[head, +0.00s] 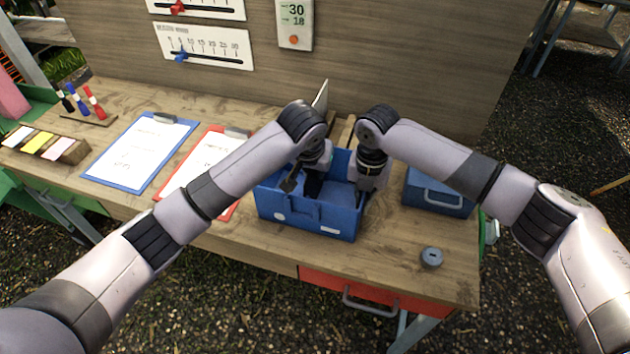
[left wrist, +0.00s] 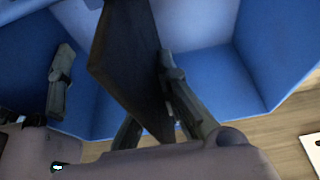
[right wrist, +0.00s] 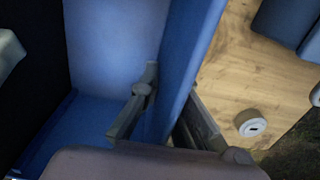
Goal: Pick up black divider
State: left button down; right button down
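The black divider (left wrist: 125,65) stands upright inside the blue bin (head: 310,218), and part of it shows as a dark panel in the head view (head: 313,187). My left gripper (left wrist: 152,95) has the divider between its fingers; one finger meets its edge and the other is partly hidden behind it. It looks shut on the divider. My right gripper (right wrist: 172,95) has the bin's right wall (right wrist: 182,60) between its fingers, one inside the bin and one outside. It looks shut on that wall.
A blue lidded box (head: 438,192) stands right of the bin. A small grey round piece (head: 431,257) lies on the table (head: 280,248) near the front right. A red clipboard (head: 232,208) and a blue clipboard (head: 140,152) lie on the left. A red drawer (head: 400,298) is below.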

pick_arm(q)
notch_tip(320, 180, up, 18)
jog(key=shift+r, duration=0.25)
dwell(0.5)
pick_arm(e)
jog(key=c, duration=1.7)
grip_release()
